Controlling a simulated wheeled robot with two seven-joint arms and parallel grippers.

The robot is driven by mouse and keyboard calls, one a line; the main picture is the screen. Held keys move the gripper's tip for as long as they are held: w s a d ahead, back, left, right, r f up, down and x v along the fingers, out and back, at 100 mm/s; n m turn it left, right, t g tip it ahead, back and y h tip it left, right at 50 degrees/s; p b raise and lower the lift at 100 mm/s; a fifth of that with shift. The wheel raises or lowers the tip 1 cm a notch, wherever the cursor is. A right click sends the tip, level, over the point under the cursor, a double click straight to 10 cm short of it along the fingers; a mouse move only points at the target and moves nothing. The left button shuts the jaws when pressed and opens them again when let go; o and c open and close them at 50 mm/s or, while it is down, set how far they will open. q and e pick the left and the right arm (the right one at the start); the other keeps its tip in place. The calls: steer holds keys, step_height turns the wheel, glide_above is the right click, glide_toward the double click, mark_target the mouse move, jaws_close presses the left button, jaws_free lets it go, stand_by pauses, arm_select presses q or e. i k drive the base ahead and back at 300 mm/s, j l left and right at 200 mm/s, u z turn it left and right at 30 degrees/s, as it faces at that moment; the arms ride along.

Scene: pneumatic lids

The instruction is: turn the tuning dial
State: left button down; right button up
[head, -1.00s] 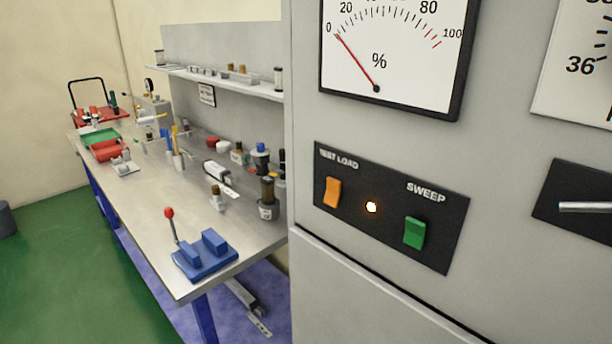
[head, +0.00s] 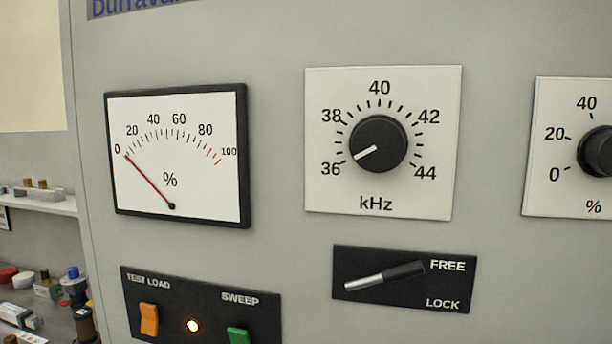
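The tuning dial (head: 379,144) is a round black knob on a white kHz plate (head: 334,190) marked 36 to 44. Its white pointer line points to the lower left, close to the 36 mark. Below it is a black plate with a FREE/LOCK lever (head: 383,276). The lever's silver end points left and slightly down, its dark end right towards FREE. The percent meter (head: 176,154) at the left has its red needle at 0. Neither of my grippers is in view.
A black switch panel (head: 170,312) holds an orange TEST LOAD switch (head: 149,319), a lit lamp (head: 193,326) and a green SWEEP switch (head: 238,335). A second knob (head: 598,151) on a percent plate is cut off at the right. A cluttered bench and shelf (head: 45,205) stand at the left.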

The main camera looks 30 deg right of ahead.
mark_target(377, 143)
steer(key=z, duration=1.15)
